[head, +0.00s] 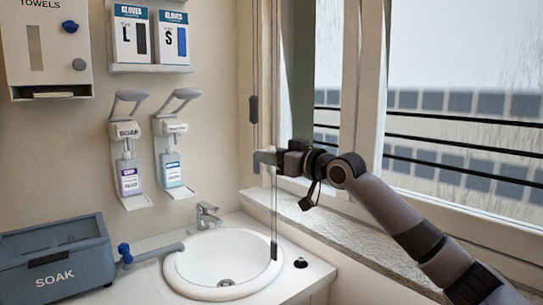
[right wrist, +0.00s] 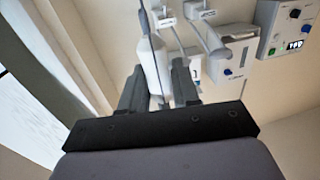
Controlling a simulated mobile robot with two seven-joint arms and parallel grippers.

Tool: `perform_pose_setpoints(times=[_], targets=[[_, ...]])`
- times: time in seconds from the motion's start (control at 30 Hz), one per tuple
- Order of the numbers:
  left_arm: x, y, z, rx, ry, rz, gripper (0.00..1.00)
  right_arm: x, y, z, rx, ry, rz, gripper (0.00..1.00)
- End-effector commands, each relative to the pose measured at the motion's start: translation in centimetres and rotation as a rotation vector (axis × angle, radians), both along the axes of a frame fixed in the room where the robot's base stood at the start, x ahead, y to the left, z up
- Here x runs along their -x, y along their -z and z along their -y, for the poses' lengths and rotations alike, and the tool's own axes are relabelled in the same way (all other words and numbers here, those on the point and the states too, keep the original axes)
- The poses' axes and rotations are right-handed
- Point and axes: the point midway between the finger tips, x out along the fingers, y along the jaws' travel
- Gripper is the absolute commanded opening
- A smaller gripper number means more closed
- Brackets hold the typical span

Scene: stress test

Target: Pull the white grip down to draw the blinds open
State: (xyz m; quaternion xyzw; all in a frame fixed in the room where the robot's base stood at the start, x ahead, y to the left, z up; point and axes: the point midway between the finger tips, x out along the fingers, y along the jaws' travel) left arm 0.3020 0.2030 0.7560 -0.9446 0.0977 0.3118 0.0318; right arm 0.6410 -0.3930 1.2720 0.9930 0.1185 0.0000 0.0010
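The white grip (right wrist: 152,62) shows in the right wrist view as a tapered white piece on a thin cord, at the tips of my right gripper (right wrist: 158,80). Its lower end lies between the two dark fingers, which stand apart; I cannot see clear contact on both sides. In the head view my right gripper (head: 262,159) is at the hanging cords beside the window, where the white grip is mostly hidden by the gripper. A dark grip (head: 253,109) hangs on a cord just above and left of it. My left gripper is not in view.
A white sink (head: 190,265) with a tap (head: 207,215) is below the gripper. A grey soak box (head: 55,262) stands at left. Two dispensers (head: 128,175) (head: 171,168) hang on the wall. The window sill (head: 320,225) runs under my right arm.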

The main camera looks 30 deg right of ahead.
Motion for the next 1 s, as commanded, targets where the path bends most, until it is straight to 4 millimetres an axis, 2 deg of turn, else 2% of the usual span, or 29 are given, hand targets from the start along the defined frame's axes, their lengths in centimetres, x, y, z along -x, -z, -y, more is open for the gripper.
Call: perform_pose_setpoints(times=[0.17,0.27,0.5,0.63,0.8,1.0], targets=[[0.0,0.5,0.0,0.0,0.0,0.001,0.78,0.0,0.9,0.0,0.0,0.0,-0.001,0.0],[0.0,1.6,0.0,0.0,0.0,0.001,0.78,0.0,3.2,0.0,0.001,0.0,-0.004,0.0],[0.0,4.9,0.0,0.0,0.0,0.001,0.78,0.0,10.2,0.0,0.002,0.0,-0.008,0.0],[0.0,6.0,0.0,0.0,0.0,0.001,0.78,0.0,12.9,0.0,0.003,0.0,-0.007,0.0],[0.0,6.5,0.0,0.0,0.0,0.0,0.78,0.0,14.3,0.0,0.003,0.0,-0.005,0.0],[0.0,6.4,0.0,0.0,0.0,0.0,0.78,0.0,14.2,0.0,0.003,0.0,-0.005,0.0]])
